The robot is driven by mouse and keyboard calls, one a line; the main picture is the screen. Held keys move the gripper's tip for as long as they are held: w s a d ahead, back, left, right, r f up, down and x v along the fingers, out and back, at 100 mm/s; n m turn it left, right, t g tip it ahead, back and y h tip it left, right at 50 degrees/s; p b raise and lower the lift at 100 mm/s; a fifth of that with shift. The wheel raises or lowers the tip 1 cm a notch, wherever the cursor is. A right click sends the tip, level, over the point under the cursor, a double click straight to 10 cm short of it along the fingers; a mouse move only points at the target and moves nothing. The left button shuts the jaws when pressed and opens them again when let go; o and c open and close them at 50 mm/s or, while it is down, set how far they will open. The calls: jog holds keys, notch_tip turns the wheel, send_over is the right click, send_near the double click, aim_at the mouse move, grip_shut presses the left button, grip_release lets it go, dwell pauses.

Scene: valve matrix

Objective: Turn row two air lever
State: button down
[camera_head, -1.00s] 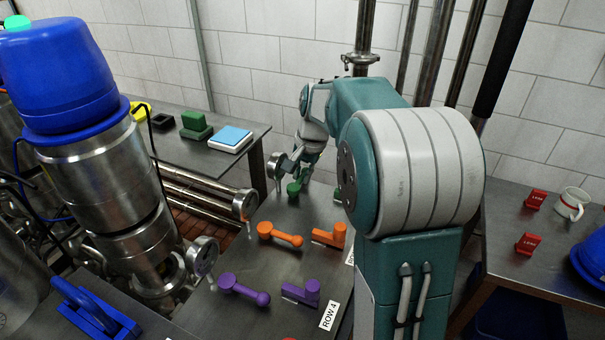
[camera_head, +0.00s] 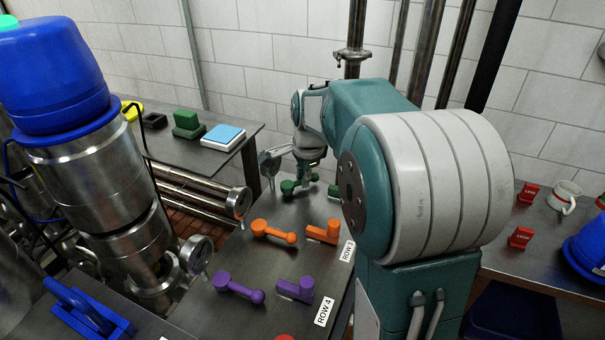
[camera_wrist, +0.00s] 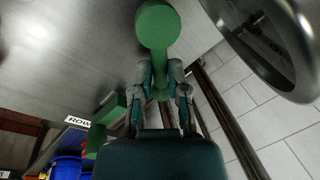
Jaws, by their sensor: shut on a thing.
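The row two lever is green, with a round hub (camera_head: 288,187) on the metal panel behind the orange lever. In the wrist view its hub (camera_wrist: 157,27) is at the top centre, and its handle runs down between my fingers. My gripper (camera_wrist: 161,84) is shut on this handle, with one finger on each side. In the head view my gripper (camera_head: 307,180) is low over the panel, just right of the green hub. A second green fitting (camera_wrist: 110,108) lies to the left in the wrist view. My arm hides part of row two in the head view.
An orange lever (camera_head: 273,232) and a purple lever (camera_head: 238,288) lie nearer on the panel. A round gauge (camera_head: 270,164) stands close left of my gripper; it looms at the wrist view's upper right (camera_wrist: 270,45). Large steel valves with a blue cap (camera_head: 60,75) stand left.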

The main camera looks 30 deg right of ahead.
aim_at(300, 197)
jog(key=m, duration=0.2)
jog(key=s+m, duration=0.1)
jog(key=a+m+h, duration=0.1)
jog(key=m, duration=0.1)
jog(key=shift+s+m, duration=0.3)
jog(key=shift+s, duration=0.05)
jog(key=shift+s+a+m+g+h, duration=0.1)
jog(key=shift+s+a+m+g, duration=0.1)
jog(key=shift+m, duration=0.55)
jog(key=shift+s+a+m+g+h, duration=0.1)
jog(key=shift+a+m, duration=0.05)
jog(key=shift+m, duration=0.55)
jog(key=shift+s+a+m+g+h, duration=0.1)
jog(key=shift+s+a+m, duration=0.1)
jog(key=shift+m, duration=0.55)
jog(key=shift+w, duration=0.1)
jog(key=c, duration=0.9)
grip_release()
jog(key=shift+c, duration=0.2)
jog(key=shift+a, duration=0.2)
